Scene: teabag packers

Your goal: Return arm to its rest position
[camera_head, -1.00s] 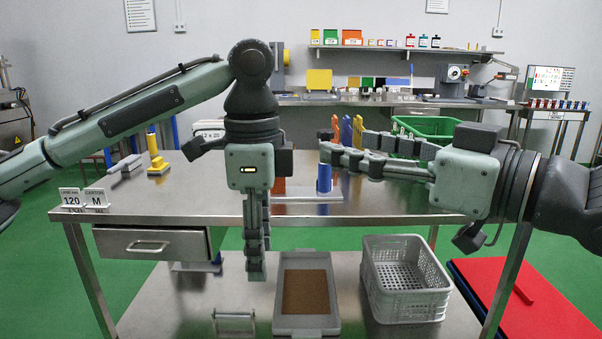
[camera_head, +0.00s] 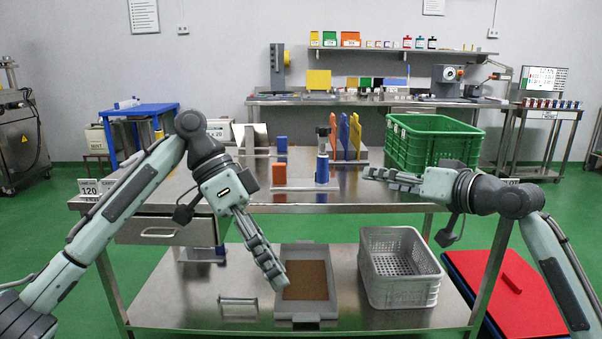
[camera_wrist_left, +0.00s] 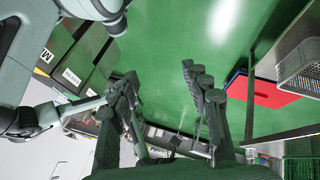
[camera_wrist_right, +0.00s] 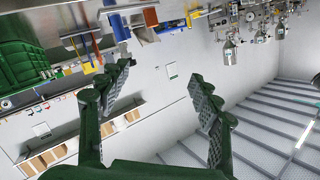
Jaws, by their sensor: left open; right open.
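My left gripper (camera_head: 268,262) hangs down and slants to the right, its fingers in front of the left side of the grey tray with the brown mat. It is empty; in the left wrist view its fingers (camera_wrist_left: 165,105) stand apart with green floor between them. My right gripper (camera_head: 372,174) points left, above the right part of the table. In the right wrist view its fingers (camera_wrist_right: 150,105) are spread with nothing between them. In the head view the right fingers overlap, so their gap is hidden there.
The steel table (camera_head: 340,208) has a blue cylinder (camera_head: 322,168), coloured upright pieces (camera_head: 355,137) and a green crate (camera_head: 433,143). On the lower shelf are the grey tray (camera_head: 306,247) and a white basket (camera_head: 402,292). A red panel (camera_head: 510,300) lies at right.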

